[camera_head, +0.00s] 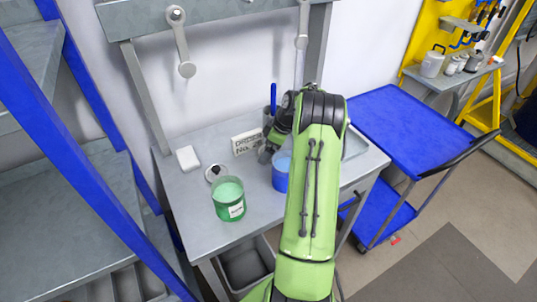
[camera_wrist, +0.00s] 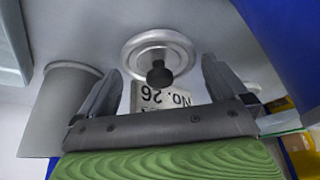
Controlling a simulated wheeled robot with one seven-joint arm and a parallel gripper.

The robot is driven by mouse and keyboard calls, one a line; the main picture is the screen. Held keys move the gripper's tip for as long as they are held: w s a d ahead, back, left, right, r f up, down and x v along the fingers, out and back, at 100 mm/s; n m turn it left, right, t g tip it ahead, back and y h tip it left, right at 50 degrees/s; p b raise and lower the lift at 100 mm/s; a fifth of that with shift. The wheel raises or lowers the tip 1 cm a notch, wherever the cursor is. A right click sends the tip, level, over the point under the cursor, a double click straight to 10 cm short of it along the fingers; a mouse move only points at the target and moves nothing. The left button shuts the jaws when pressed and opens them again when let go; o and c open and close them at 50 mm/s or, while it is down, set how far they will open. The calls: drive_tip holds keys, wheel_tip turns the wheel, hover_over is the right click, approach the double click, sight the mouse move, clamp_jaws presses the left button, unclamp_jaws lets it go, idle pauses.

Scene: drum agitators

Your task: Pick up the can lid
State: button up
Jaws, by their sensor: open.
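The can lid (camera_wrist: 150,50) is a round, silver-grey disc with a dark knob in the middle. In the wrist view it shows beyond and between my fingertips. In the head view a small round lid with a dark knob (camera_head: 213,173) lies on the grey table, left of the sign; it appears to be the same lid. My gripper (camera_wrist: 162,76) is open, with one finger on each side of the lid's knob in the picture and nothing held. I cannot tell how far the fingers are from the lid. In the head view my arm hides part of the table and most of the gripper.
The table (camera_head: 183,222) also holds a green can (camera_head: 229,200), a blue can (camera_head: 281,172), a white block (camera_head: 188,158) and a white sign (camera_head: 246,142). A grey cup (camera_wrist: 62,105) stands left in the wrist view. A blue cart (camera_head: 405,130) stands right.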

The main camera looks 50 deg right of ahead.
drive_tip(key=shift+w+f, duration=0.1)
drive_tip(key=shift+f, duration=0.15)
drive_tip(key=shift+r, duration=0.1)
drive_tip(key=shift+c, duration=0.3)
drive_tip(key=c, duration=0.8)
